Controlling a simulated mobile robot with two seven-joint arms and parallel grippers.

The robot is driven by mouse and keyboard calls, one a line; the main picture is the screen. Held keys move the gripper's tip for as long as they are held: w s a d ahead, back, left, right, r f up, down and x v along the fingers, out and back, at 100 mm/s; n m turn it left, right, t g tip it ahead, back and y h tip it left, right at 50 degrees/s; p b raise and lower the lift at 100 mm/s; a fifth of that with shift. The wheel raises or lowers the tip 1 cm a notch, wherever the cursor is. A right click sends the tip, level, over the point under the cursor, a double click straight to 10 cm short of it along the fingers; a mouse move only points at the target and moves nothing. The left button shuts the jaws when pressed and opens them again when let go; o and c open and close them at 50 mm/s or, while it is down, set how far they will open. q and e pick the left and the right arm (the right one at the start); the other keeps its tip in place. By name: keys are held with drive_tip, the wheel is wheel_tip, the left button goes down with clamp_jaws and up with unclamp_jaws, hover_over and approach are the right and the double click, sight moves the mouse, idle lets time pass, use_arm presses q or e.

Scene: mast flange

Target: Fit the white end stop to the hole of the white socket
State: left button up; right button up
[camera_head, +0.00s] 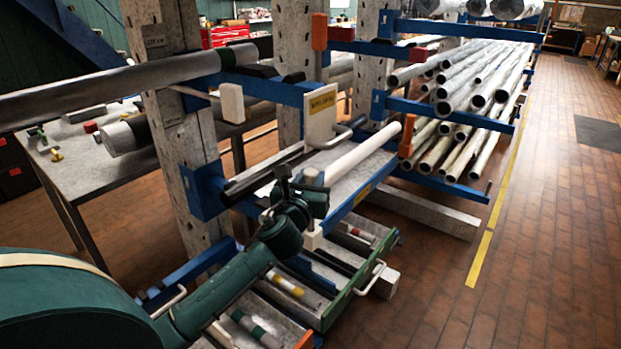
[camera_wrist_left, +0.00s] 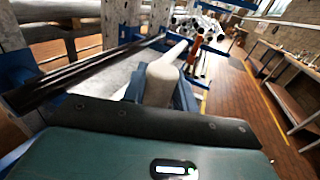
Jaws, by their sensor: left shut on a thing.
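My left gripper (camera_head: 300,200) is shut on a white piece, which I take to be the end stop (camera_head: 312,238). Its pale lower part shows below the jaws, and a short part shows above them. In the left wrist view the end stop (camera_wrist_left: 162,82) stands between the dark fingers, its far side hidden. A white upright plate with a yellow label (camera_head: 322,115) stands on the blue rack behind the gripper; it may be the white socket. I cannot make out its hole. The gripper is in front of and below this plate, apart from it. My right gripper is not in view.
A white tube (camera_head: 365,152) and a dark bar (camera_head: 262,172) lie on the rack close behind the gripper. A white block (camera_head: 231,103) is on the upper blue arm. An open green drawer (camera_head: 360,272) is below. The brick floor at right is free.

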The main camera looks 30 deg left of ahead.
use_arm(q)
drive_tip(key=shift+f+b, duration=1.5)
drive_tip(key=shift+f, duration=0.85)
drive_tip(key=o, duration=1.1)
drive_tip(key=shift+s, duration=0.15)
drive_tip(key=v, duration=1.3)
